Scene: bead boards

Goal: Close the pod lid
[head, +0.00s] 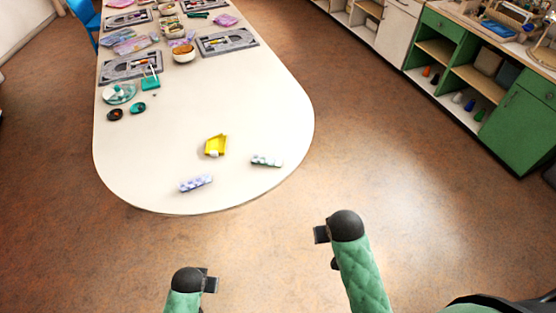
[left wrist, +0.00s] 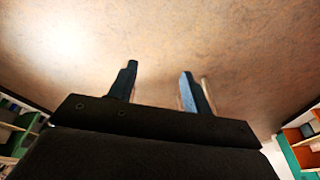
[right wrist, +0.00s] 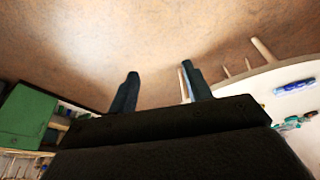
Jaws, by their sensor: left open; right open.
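Two small bead-filled cases lie near the rounded end of the white table (head: 235,110): a lilac one (head: 195,183) close to the edge and a pale grey-green one (head: 266,160) to its right. Either may be the pod; their lids are too small to make out. My left gripper (head: 210,283) is beyond the table edge, over the floor, at the bottom of the head view. My right gripper (head: 321,234) is also over the floor, to the right of the table end. Both are apart from the cases. Their fingers are spread and empty in the left wrist view (left wrist: 160,88) and right wrist view (right wrist: 160,90).
A yellow scoop-shaped tray (head: 214,145) sits between and behind the cases. Farther back are two dark round pieces, a clear round dish (head: 119,93), a teal holder (head: 150,80), grey boards (head: 228,42) and a bowl (head: 184,54). Green cabinets (head: 525,125) stand right; the floor between is clear.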

